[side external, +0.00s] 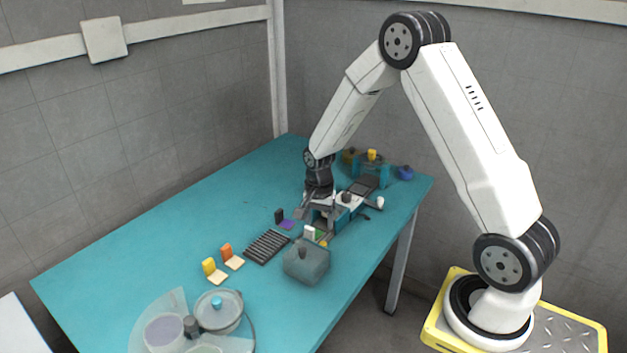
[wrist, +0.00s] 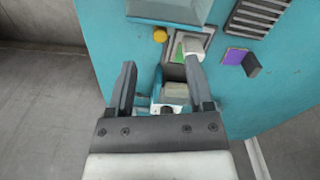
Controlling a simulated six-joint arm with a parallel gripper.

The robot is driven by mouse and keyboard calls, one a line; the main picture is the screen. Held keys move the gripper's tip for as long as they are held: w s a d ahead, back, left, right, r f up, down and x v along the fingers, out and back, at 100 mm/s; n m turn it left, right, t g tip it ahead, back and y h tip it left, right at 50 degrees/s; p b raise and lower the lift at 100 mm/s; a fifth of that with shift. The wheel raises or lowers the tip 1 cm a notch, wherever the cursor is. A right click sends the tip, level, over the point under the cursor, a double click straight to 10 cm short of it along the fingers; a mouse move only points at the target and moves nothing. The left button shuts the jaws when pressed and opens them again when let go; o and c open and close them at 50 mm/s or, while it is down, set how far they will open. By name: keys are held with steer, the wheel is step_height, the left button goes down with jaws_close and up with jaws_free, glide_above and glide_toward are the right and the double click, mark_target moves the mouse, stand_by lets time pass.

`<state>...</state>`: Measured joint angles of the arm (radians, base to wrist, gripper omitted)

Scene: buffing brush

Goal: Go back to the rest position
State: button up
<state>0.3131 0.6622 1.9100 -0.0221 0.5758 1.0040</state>
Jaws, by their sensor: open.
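My gripper (side external: 312,214) is low over the far right part of the teal table (side external: 170,240), at a small cluster of fixtures. In the wrist view my gripper (wrist: 161,63) has its two dark fingers spread wide apart. Between and below them is a teal and grey fixture (wrist: 175,92), partly hidden by the gripper body. I cannot tell whether the fingers touch it. A white block (wrist: 193,48) stands on a green patch just beyond the right fingertip. No buffing brush can be made out clearly.
A yellow knob (wrist: 160,35) is beyond the fingers. A pot (side external: 218,312) stands at the near end. The table's left far area is clear.

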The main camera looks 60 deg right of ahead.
steer(key=s+a+r+n+t, duration=0.2)
steer(key=s+a+r+n, duration=0.7)
steer(key=s+a+n, duration=0.3)
steer(key=shift+s+a+n+t, duration=0.15)
steer(key=shift+a+n+t, duration=0.4)
steer(key=shift+n, duration=0.85)
steer(key=shift+a, duration=0.1)
stand_by(0.7)
